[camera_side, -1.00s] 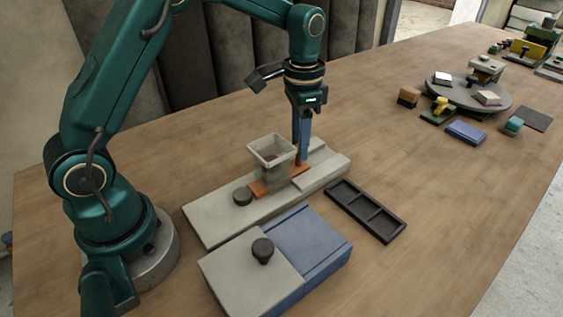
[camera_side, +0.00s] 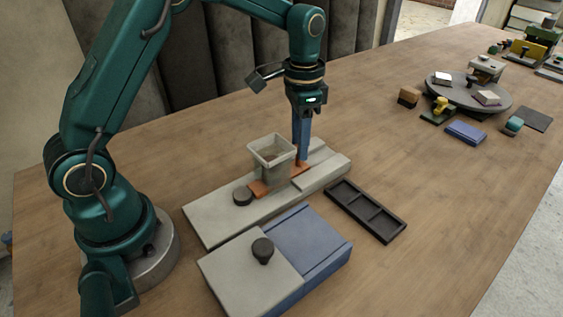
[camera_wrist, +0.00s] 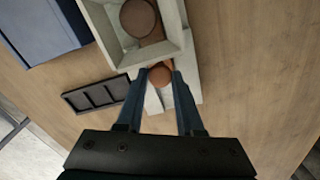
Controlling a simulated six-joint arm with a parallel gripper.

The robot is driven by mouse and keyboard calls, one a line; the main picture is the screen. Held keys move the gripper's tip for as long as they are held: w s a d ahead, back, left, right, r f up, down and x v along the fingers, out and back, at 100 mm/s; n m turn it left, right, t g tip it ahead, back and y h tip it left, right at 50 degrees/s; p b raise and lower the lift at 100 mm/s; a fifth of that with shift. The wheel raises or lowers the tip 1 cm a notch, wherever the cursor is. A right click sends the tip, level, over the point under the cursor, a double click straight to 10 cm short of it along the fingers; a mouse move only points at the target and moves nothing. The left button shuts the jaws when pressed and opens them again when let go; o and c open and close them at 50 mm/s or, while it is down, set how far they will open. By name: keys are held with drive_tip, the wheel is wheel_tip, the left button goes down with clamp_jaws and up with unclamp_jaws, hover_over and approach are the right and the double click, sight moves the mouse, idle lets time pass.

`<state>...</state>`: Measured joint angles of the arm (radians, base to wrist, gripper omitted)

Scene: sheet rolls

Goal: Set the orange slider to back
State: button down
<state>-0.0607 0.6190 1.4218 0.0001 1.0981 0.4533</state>
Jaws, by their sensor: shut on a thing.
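The orange slider (camera_side: 261,188) is a flat strip along a long grey base, running beneath a grey square hopper (camera_side: 272,160). My gripper (camera_side: 301,163) points down at the slider's right end, just right of the hopper. In the wrist view, my gripper (camera_wrist: 161,73) has its two blue fingers on either side of a round orange-brown knob (camera_wrist: 160,76) and is shut on it. The hopper also shows in the wrist view (camera_wrist: 181,50), close to the knob.
A blue box with a grey lid (camera_side: 238,270) stands in front. A black divided tray (camera_side: 365,211) lies to the right. A turntable (camera_side: 468,96) and small blocks are farther right, with bare table between.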

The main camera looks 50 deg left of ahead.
drive_tip(key=shift+w+r, duration=0.1)
drive_tip(key=shift+w, duration=1.85)
drive_tip(key=c, duration=0.5)
unclamp_jaws()
drive_tip(key=shift+r, duration=2.55)
drive_tip(key=shift+c, duration=0.2)
